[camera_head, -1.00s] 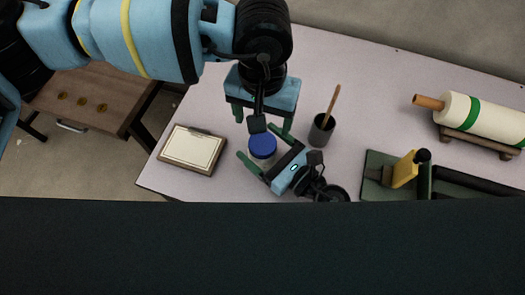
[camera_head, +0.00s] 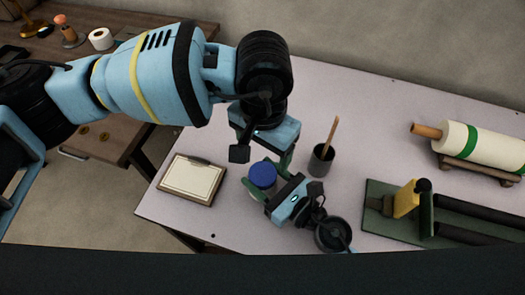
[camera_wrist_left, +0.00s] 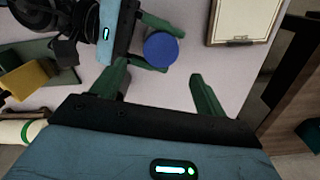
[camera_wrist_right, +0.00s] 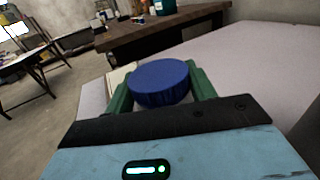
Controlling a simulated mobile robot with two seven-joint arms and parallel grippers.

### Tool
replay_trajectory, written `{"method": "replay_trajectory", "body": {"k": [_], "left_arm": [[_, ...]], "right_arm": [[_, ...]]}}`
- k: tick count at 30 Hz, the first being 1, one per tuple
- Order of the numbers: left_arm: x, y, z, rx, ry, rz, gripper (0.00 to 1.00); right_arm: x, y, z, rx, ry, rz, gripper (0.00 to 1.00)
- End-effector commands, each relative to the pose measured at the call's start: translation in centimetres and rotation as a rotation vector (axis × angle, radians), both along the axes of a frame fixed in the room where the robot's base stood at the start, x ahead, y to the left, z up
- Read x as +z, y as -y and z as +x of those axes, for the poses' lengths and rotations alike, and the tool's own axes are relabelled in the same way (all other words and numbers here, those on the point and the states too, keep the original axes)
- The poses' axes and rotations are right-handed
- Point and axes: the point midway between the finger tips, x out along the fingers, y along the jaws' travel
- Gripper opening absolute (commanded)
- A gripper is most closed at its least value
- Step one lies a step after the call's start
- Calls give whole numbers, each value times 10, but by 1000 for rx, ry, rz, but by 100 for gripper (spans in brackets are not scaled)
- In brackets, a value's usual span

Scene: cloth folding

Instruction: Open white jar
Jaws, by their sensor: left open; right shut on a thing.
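The white jar (camera_head: 255,191) stands on the table with a round blue lid (camera_head: 262,175); its body is mostly hidden by the lid and fingers. My right gripper (camera_head: 264,187) is shut on the jar, its green fingers on either side below the lid. The right wrist view shows the blue lid (camera_wrist_right: 161,82) between and above those fingers. My left gripper (camera_head: 270,161) is open and empty, pointing down beside the lid on its far side. In the left wrist view the lid (camera_wrist_left: 161,49) lies beyond the gap between the open left fingers (camera_wrist_left: 160,82), apart from them.
A framed board (camera_head: 191,179) lies left of the jar. A dark cup (camera_head: 321,160) with a wooden stick stands close on the right. Further right are a green rack with a yellow block (camera_head: 406,199) and a cream roll (camera_head: 475,147) on a stand. The table's back middle is clear.

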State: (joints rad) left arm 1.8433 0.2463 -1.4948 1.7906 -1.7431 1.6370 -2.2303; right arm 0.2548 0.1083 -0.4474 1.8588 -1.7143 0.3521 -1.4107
Motion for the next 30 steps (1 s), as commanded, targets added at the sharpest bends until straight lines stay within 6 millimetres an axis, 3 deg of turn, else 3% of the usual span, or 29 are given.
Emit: {"method": "replay_trajectory", "body": {"k": [13, 30], "left_arm": [[-7, -2, 1, -88, 0, 3, 74], [-75, -2, 1, -86, 0, 3, 74]], "right_arm": [[0, 0, 0, 0, 1, -1, 0], [0, 0, 0, 0, 1, -1, 0]]}}
